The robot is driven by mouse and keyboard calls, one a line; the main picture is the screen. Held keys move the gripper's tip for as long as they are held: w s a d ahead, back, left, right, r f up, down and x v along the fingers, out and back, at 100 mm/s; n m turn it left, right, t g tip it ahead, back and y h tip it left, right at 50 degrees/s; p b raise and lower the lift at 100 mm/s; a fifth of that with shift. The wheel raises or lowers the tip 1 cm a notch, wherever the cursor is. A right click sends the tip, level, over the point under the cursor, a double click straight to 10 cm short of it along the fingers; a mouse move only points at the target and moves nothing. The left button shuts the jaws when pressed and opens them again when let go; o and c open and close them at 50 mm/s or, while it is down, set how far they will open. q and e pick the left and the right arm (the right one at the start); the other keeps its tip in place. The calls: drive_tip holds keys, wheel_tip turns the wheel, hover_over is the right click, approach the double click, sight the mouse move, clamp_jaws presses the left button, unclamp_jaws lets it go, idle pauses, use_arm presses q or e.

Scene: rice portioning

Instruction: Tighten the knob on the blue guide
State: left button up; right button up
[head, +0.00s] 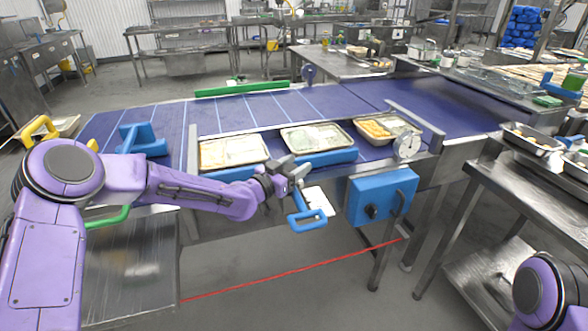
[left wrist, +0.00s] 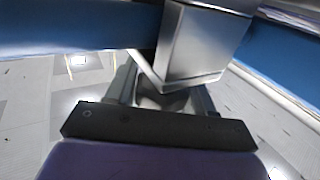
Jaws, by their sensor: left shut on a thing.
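The blue guide (head: 330,159) runs along the near edge of the conveyor, below the trays; its left part (head: 214,175) is partly behind my left arm. My left gripper (head: 291,179) is at the guide's near side, its fingers closed. The knob is hidden by the fingers, so its turn cannot be seen. In the left wrist view, a grey metal block (left wrist: 205,45) fills the space ahead of the gripper, with blue surfaces (left wrist: 75,25) on both sides. My right gripper is out of view; only part of that arm shows at lower right.
Several food trays (head: 316,137) sit along the conveyor (head: 260,110). Steel tables stand around; the floor in front is clear.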

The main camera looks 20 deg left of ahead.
use_arm(q)
drive_tip(key=shift+f+m+g+h+b, duration=0.15)
drive_tip(key=shift+m+g+h+b, duration=0.4)
drive_tip(key=shift+m+h, duration=0.35)
drive_tip(key=m+g+h, duration=0.2)
drive_tip(key=h, duration=0.1)
drive_tip(key=shift+s+d+g, duration=0.15)
drive_tip(key=shift+d+g, duration=0.05)
drive_tip(key=shift+g, duration=0.05)
drive_tip(key=shift+s+m+g+h, duration=0.1)
drive_tip(key=shift+m+g+h, duration=0.8)
drive_tip(key=shift+g+h, duration=0.1)
drive_tip(key=shift+s+d+m+g+h+b, duration=0.15)
drive_tip(key=shift+m+g+h+b, duration=0.75)
drive_tip(key=shift+g, duration=0.5)
drive_tip(key=shift+m, duration=0.4)
drive_tip(key=shift+r+g, duration=0.2)
drive_tip(key=shift+g, duration=0.2)
drive_tip(key=o, duration=1)
